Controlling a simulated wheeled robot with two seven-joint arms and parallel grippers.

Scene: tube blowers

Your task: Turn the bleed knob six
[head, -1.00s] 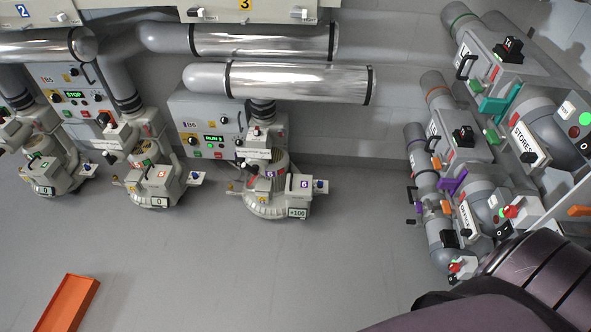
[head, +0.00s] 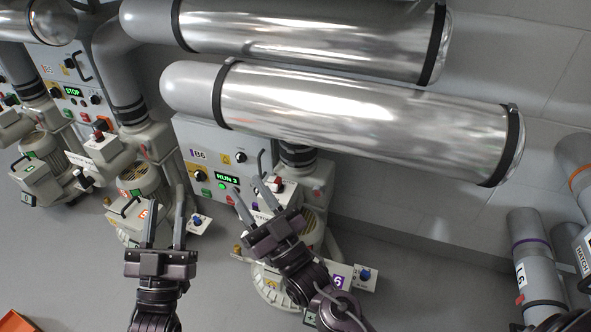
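Bleed knob six (head: 366,274) is a small blue knob on a white plate at the right side of blower 6 (head: 272,290), low in the head view. A purple "6" label (head: 338,283) is just left of it. My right gripper (head: 247,186) is open and empty, in front of the blower and up-left of the knob; its wrist hides much of the blower. My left gripper (head: 166,200) is open and empty, further left, in front of the neighbouring blower (head: 130,182). Neither gripper appears to touch the knob.
The B6 panel (head: 218,145) shows a green "RUN 3" display. Another blue knob (head: 196,220) sits on the neighbouring blower's plate. Large silver pipes (head: 370,115) cross above. Grey pipes (head: 535,255) stand at the right. Floor right of bleed knob six is clear.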

